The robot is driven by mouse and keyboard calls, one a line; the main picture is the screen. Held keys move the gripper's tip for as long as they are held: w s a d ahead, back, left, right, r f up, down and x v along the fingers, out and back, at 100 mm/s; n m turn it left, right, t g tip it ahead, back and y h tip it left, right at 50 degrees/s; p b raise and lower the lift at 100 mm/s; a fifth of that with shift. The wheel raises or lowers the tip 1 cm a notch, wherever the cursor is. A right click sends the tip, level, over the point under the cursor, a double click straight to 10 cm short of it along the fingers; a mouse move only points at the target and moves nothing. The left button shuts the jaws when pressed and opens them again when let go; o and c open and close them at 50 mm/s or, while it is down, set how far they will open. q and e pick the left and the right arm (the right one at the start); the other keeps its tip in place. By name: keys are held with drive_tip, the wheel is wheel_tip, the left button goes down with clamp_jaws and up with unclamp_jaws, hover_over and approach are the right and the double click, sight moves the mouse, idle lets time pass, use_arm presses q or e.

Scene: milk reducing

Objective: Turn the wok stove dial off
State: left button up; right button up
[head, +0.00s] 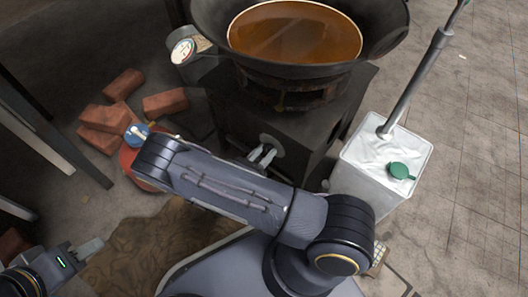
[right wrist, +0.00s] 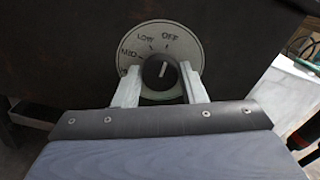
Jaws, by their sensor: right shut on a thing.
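The wok stove (head: 285,135) is a dark block under a wide black wok (head: 205,25) of orange-brown liquid. Its dial (right wrist: 186,50) is a pale round plate marked OFF, LOW and MED, with a black knob (right wrist: 152,76). The white mark on the knob points up, roughly toward OFF. My right gripper (right wrist: 160,88) is shut on the knob, one pale finger on each side. It also shows at the stove front in the head view (head: 262,155), where the fingers partly hide the dial. My left gripper (head: 85,250) is low at the left, away from the stove; its jaw opening is unclear.
A white square container (head: 370,180) with a green cap and a grey pole stands right of the stove. Red bricks (head: 122,85) and a metal pail with a gauge (head: 190,55) are at the left. Paved floor at the right is open.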

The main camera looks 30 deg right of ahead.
drive_tip(key=m, duration=0.3)
drive_tip(key=shift+s+d+f, duration=0.1)
drive_tip(key=shift+s+f, duration=0.05)
drive_tip(key=shift+s, duration=0.05)
drive_tip(key=shift+w+m, duration=0.1)
drive_tip(key=shift+m, duration=0.3)
use_arm(q)
drive_tip(key=shift+w+r, duration=0.1)
drive_tip(key=shift+w, duration=0.25)
use_arm(e)
drive_tip(key=shift+w+a+m, duration=0.2)
drive_tip(key=shift+m, duration=0.1)
drive_tip(key=shift+w, duration=0.1)
use_arm(q)
drive_tip(key=shift+s+d, duration=0.1)
drive_tip(key=shift+s, duration=0.1)
use_arm(e)
drive_tip(key=o, duration=0.7)
drive_tip(key=shift+d+r, duration=0.1)
drive_tip(key=shift+r, duration=0.1)
drive_tip(key=shift+o, duration=1.3)
drive_tip(key=shift+s, duration=0.3)
use_arm(q)
drive_tip(key=shift+s+d, duration=0.2)
drive_tip(key=shift+s, duration=0.15)
use_arm(e)
drive_tip(key=shift+o, duration=0.2)
drive_tip(key=shift+s+d+f, duration=0.1)
drive_tip(key=shift+s+d, duration=0.05)
drive_tip(key=shift+d, duration=0.1)
